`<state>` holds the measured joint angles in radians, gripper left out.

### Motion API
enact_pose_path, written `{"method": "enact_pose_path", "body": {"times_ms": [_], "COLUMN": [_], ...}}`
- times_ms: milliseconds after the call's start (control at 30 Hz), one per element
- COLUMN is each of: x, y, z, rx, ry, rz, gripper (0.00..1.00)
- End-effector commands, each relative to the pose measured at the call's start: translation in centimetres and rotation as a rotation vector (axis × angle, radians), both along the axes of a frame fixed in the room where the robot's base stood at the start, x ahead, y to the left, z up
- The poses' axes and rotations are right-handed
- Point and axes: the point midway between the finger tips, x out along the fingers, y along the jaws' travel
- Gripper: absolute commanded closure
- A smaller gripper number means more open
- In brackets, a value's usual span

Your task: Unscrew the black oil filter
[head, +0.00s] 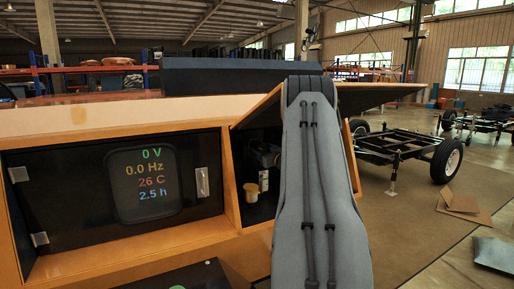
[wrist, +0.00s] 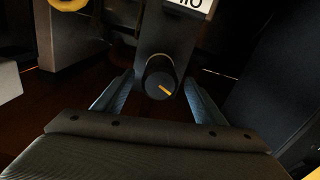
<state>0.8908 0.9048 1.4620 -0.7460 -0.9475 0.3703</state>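In the wrist view the black oil filter (wrist: 160,82) is a short round black cylinder, its end toward the camera with a yellow stripe on it. It sits on a dark grey block under a white label with cropped characters. My gripper (wrist: 159,79) is open. One bluish finger lies on each side of the filter, with a narrow visible gap on both sides. I cannot tell how deep the fingertips reach along it. In the head view my grey arm hides the gripper and the filter.
In the head view the orange cabinet's open compartment (head: 256,212) has a raised dark lid (head: 375,93) above. A yellow cup (head: 251,193) stands inside. A display panel (head: 145,184) is at left. In the wrist view, a yellow ring (wrist: 68,4) and grey blocks are at left.

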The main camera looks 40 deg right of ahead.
Motion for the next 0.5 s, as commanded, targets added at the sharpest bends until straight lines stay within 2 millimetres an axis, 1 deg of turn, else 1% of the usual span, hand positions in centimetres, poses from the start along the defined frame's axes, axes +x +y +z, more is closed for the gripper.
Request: {"method": "enact_pose_path", "body": {"times_ms": [33,67,300,400,500], "x": [-0.02,-0.03,-0.02,0.00,0.03], "y": [-0.02,-0.02,-0.05,-0.07,-0.09], "z": [-0.02,-0.02,0.11,0.07,-0.03], "rx": [0.000,0.000,-0.002,-0.022,-0.097], "ry": [0.000,0.000,-0.002,0.005,0.027], "rz": [0.000,0.000,-0.001,-0.001,-0.002], "gripper": [0.42,0.47,0.88,0.88,0.88]}}
